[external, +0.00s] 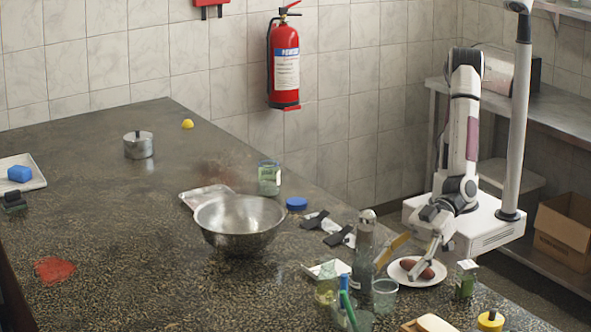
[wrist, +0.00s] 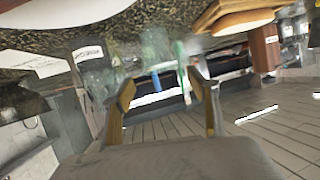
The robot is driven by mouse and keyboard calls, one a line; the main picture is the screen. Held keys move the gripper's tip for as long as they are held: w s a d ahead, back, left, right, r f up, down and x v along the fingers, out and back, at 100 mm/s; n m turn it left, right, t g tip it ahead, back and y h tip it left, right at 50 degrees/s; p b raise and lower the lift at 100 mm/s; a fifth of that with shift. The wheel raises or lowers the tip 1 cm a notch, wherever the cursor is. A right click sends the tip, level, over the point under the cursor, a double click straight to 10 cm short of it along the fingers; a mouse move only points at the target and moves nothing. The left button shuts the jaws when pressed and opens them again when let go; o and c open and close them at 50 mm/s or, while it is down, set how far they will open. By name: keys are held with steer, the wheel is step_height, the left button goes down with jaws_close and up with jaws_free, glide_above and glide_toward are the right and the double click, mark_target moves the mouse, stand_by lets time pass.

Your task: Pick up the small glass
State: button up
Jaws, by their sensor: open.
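A small clear glass (external: 385,295) stands on the dark counter (external: 110,235), left of the white plate (external: 432,283) and below it in the external view. A second glass with yellowish contents (external: 326,287) stands further left. A third, holding green and blue sticks (external: 347,305), is at the front edge of the picture. My gripper (external: 429,262) is over the plate, close to a brown oblong food item (external: 416,269); contact cannot be told. In the wrist view my gripper (wrist: 163,92) is open with nothing between its fingers; blurred transparent shapes show beyond them.
A tall bottle (external: 364,255) stands just left of the small glass. A steel bowl (external: 239,222), a jar (external: 269,178) and dark-handled utensils (external: 328,226) lie further left. A small green carton (external: 466,279) and a yellow-lidded container (external: 490,320) are at the right. The far left counter has free room.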

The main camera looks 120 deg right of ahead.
mark_target(378, 294)
steer(key=shift+w+a+f, duration=0.1)
steer(key=shift+w+f, duration=0.1)
steer(key=shift+w, duration=0.15)
steer(key=shift+w, duration=0.1)
steer(key=shift+w+a+f, duration=0.25)
steer(key=shift+w+f, duration=0.1)
steer(key=shift+w, duration=0.1)
steer(key=shift+w+a+f, duration=0.2)
steer(key=shift+w+f, duration=0.1)
steer(key=shift+w, duration=0.15)
steer(key=shift+x, duration=1.35)
steer(key=c, duration=1.3)
